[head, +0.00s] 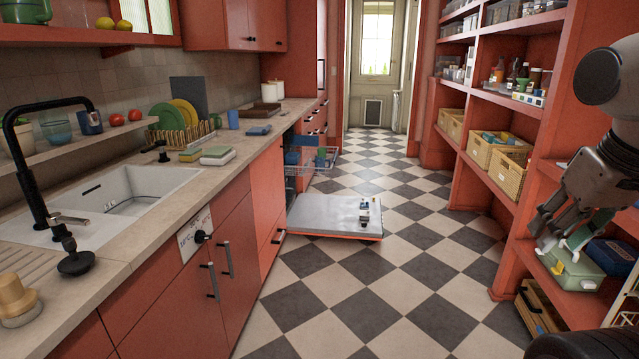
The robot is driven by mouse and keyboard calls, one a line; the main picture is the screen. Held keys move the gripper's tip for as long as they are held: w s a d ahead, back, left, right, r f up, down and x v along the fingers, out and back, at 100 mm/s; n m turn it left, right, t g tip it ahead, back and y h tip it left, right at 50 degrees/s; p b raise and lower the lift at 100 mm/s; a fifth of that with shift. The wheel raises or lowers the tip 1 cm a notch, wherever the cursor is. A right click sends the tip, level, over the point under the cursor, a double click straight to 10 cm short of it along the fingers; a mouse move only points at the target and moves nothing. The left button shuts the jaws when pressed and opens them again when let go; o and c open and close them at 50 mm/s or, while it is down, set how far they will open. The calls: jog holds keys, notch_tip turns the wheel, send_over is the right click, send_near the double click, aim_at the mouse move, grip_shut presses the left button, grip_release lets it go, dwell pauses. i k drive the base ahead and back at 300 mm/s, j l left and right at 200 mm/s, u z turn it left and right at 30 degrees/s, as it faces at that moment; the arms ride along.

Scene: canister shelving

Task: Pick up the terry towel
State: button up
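Small folded or flat items on the left counter could be the terry towel: a green-topped pale one (218,155), a smaller one beside it (190,155), and a blue one (258,130) farther back. I cannot tell which, if any, is the towel. My gripper (553,238) is at the right edge, pointing down by the right shelving, far across the aisle from the counter. Something green shows by its fingers, and I cannot tell whether it is held. A pale green case (575,268) sits just below it on a shelf.
The open dishwasher door (330,214) juts low into the aisle with a small item on it. The checkered floor (400,270) is clear. The sink (125,195) and dish rack (180,135) are left.

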aim_at(254, 130)
jog(key=i+l+z, duration=0.2)
jog(key=i, duration=1.95)
jog(key=i+j+u, duration=0.1)
jog(key=i+u, duration=0.25)
jog(key=i, duration=0.15)
jog(key=i+u, duration=0.3)
jog(key=i, duration=0.25)
jog(key=i+l+u, duration=0.15)
jog(key=i+u, duration=0.2)
jog(key=i, duration=0.15)
jog(key=i+l+u, duration=0.3)
jog(key=i, duration=0.2)
jog(key=i+l+u, duration=0.1)
jog(key=i+u, duration=0.15)
jog(key=i+l+u, duration=0.25)
jog(key=i+j, duration=0.05)
jog(key=j, duration=0.05)
